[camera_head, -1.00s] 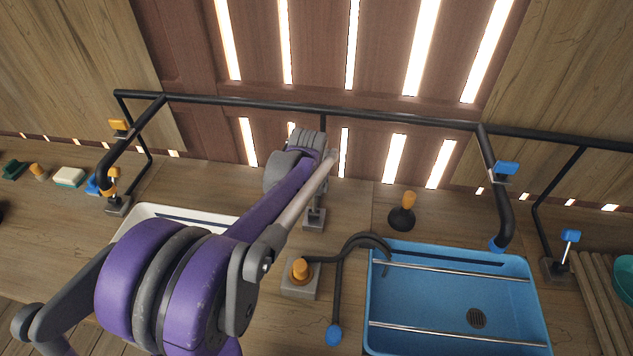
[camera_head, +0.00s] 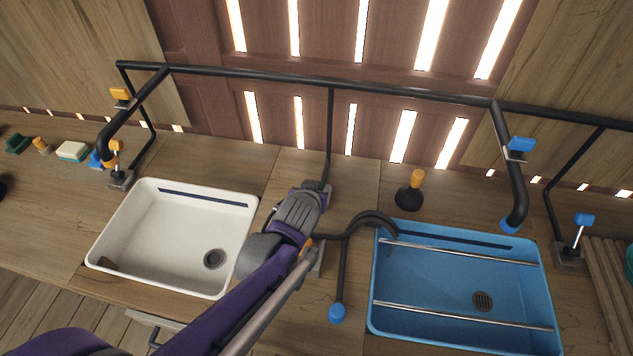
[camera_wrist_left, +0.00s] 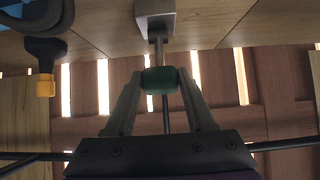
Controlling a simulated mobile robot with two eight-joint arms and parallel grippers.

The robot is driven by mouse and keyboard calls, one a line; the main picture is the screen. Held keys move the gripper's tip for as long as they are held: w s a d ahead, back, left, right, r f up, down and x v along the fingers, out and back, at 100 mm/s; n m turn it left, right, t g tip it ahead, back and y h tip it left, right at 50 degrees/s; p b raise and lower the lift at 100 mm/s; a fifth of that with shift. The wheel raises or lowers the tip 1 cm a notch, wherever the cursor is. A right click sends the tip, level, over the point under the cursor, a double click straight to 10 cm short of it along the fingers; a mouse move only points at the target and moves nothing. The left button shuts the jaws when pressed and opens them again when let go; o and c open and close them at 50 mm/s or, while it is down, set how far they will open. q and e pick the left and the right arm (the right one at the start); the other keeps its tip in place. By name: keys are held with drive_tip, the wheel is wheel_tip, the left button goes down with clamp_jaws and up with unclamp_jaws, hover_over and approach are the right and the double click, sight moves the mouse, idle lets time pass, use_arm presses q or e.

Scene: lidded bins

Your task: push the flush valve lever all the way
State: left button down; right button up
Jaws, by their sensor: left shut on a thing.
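The lever is a metal rod with a dark green knob (camera_wrist_left: 158,80), standing out from a grey block (camera_wrist_left: 155,18) in the left wrist view. My left gripper (camera_wrist_left: 160,85) has one finger on each side of the knob and is shut on it. In the head view my left gripper (camera_head: 316,188) is at the middle of the counter, behind and between the two basins. There it hides most of the lever and its block. My right gripper is not in view.
A white basin (camera_head: 128,214) is to the left and a blue basin (camera_head: 455,342) to the right. A black faucet (camera_head: 343,262) with a blue tip and a plunger (camera_head: 410,192) stand near my left gripper. A black pipe (camera_head: 400,89) runs along the back.

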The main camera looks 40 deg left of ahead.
use_arm(q)
drive_tip(key=shift+s+d+f, duration=0.15)
drive_tip(key=shift+s+f, duration=0.1)
drive_tip(key=shift+f, duration=0.05)
drive_tip(key=shift+c, duration=1.2)
unclamp_jaws()
drive_tip(key=shift+r, duration=0.15)
drive_tip(key=p+v, duration=0.4)
drive_tip(key=v, duration=0.6)
drive_tip(key=shift+s+r, duration=0.2)
drive_tip(key=shift+s, duration=0.1)
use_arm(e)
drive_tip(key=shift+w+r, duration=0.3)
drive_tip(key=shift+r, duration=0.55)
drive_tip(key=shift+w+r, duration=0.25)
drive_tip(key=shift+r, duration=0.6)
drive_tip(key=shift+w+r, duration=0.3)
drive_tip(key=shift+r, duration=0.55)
use_arm(q)
drive_tip(key=shift+d, duration=0.15)
